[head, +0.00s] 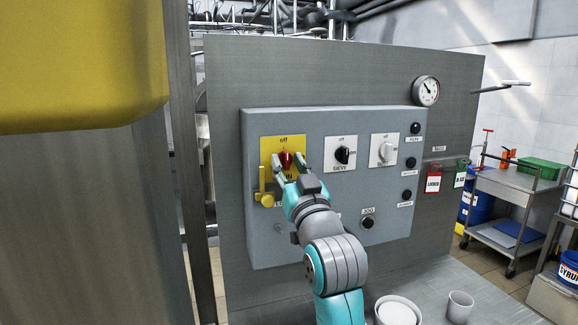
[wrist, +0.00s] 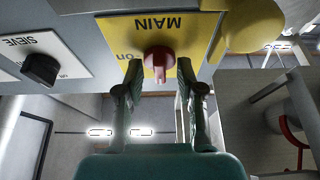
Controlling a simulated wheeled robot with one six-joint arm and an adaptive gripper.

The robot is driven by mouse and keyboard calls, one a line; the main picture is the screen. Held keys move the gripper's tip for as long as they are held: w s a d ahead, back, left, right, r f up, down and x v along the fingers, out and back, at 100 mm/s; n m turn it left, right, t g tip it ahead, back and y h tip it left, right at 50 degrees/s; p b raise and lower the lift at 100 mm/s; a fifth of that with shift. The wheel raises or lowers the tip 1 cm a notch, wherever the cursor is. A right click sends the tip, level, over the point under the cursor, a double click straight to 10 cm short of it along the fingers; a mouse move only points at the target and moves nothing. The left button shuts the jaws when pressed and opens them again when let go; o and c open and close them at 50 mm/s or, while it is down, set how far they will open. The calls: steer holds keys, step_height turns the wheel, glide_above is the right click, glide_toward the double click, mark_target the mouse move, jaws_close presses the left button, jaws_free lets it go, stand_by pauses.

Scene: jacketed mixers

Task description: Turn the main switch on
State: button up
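The main switch is a red knob (head: 286,160) on a yellow plate (head: 267,147) at the upper left of the grey control panel. The word "off" is above the knob, and the knob looks upright, toward it. In the wrist view, upside down, the red knob (wrist: 158,62) sits below the word MAIN, with "On" to its left. My gripper (head: 291,168) is at the knob. In the wrist view my gripper (wrist: 159,70) is open, one finger on each side of the knob. Small gaps seem to show between fingers and knob.
A yellow lever-like part (head: 265,188) sits just left of the knob. Below, a white bowl (head: 397,311) and a cup (head: 460,306) stand on the grey surface.

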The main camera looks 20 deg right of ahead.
jaws_close()
steer(key=shift+m, duration=0.4)
steer(key=m+h, duration=0.2)
steer(key=m, duration=0.1)
steer(key=m+h, duration=0.1)
steer(key=m, duration=0.2)
steer(key=shift+a+g+h, duration=0.15)
steer(key=shift+g+h, duration=0.25)
steer(key=m+h, duration=0.1)
steer(key=m, duration=0.2)
steer(key=m+g+h, duration=0.1)
steer(key=m, duration=0.2)
steer(key=shift+r+m+g, duration=0.1)
steer(key=shift+m+g, duration=0.2)
steer(key=m+g, duration=0.1)
steer(key=m, duration=0.1)
steer(key=m+h, duration=0.1)
steer(key=m, duration=0.2)
steer(key=shift+g, duration=0.4)
steer(key=shift+m+g, duration=0.8)
steer(key=shift+m, duration=1.2)
